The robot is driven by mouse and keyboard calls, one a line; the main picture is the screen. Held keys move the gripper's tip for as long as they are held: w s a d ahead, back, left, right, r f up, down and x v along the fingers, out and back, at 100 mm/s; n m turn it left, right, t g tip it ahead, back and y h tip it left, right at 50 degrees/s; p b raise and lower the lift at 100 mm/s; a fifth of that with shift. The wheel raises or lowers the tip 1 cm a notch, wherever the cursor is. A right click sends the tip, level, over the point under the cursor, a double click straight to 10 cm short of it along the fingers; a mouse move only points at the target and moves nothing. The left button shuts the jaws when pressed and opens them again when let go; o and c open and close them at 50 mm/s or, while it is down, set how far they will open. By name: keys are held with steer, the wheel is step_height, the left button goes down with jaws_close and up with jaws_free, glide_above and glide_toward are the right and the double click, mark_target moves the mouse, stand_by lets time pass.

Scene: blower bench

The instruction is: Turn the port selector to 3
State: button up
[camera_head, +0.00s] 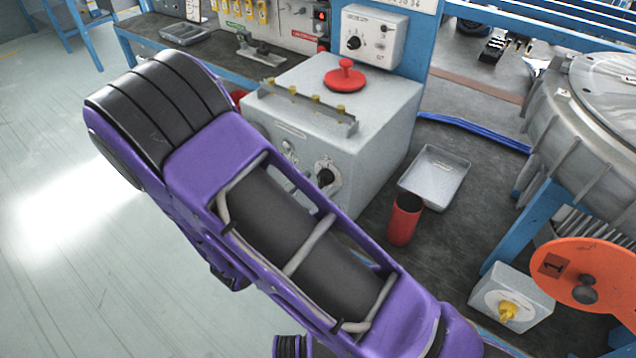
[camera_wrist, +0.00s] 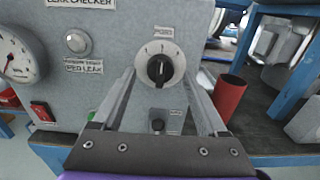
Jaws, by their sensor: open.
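The port selector is a black knob (camera_wrist: 159,70) on a round white dial under a PORT label (camera_wrist: 163,33), on the front of the grey leak checker box (camera_wrist: 120,20). Small numbers ring the top of the dial. The knob's pointer looks roughly upright, but I cannot read its exact number. The knob also shows in the head view (camera_head: 326,177), just past my arm. My gripper (camera_wrist: 160,76) is open, with one finger either side of the knob in the wrist view. I cannot tell whether either finger touches it.
A gauge (camera_wrist: 18,55), a button (camera_wrist: 77,42) and a red switch (camera_wrist: 42,112) are to the left. A red cup (camera_head: 404,219) and a metal tray (camera_head: 434,178) stand right of the box.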

steer(key=shift+w+d, duration=0.4)
steer(key=shift+w, duration=0.1)
jaws_close()
